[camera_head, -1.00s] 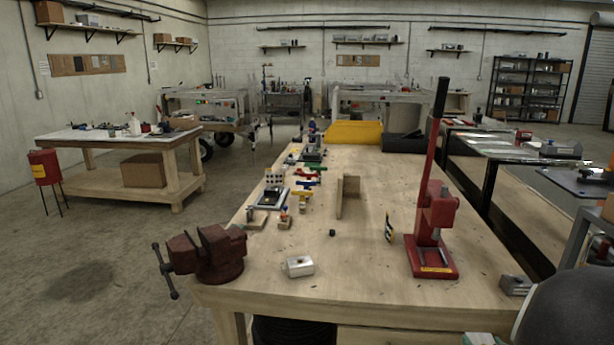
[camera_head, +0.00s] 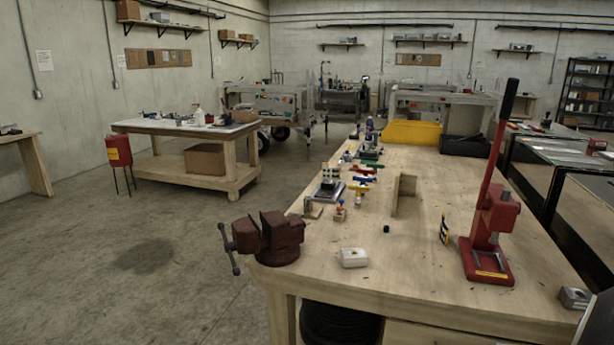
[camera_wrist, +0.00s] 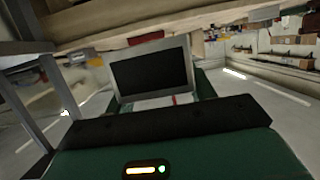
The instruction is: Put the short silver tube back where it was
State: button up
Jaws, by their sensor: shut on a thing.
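In the wrist view, my gripper (camera_wrist: 158,92) is shut on the short silver tube (camera_wrist: 187,62). The tube shows end-on as a tilted silver rectangular rim around a dark hollow. Green finger parts show at its left and right edges. The green gripper housing with a black edge and a small light fills the bottom and hides the lower fingers. Neither the gripper nor the held tube shows clearly in the head view. Nothing in view marks the tube's earlier place.
The wooden workbench (camera_head: 430,290) carries a red vise (camera_head: 275,240), a pale metal block (camera_head: 353,257), a red lever press (camera_head: 490,235) and a small silver piece (camera_head: 575,297) at its right edge. Open floor (camera_head: 130,290) lies left.

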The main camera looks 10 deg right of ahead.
jog(key=w+a+f+n+t+y, duration=0.1)
jog(key=w+a+f+y, duration=0.1)
jog(key=w+a+f, duration=0.4)
jog(key=w+a+f+n+y, duration=0.1)
jog(key=w+a+n, duration=0.1)
jog(key=w+a, duration=0.7)
jog(key=w+a+f+y, duration=0.1)
jog(key=w+a+f, duration=0.1)
jog(key=a+f, duration=0.2)
jog(key=w+a+f+n+y, duration=0.1)
jog(key=w+a+f, duration=0.2)
jog(key=a, duration=0.8)
jog(key=w+a+f+n+y, duration=0.1)
jog(key=w+a+f, duration=0.2)
jog(key=a+f, duration=0.2)
jog(key=a, duration=0.3)
jog(key=shift+t+y, duration=0.3)
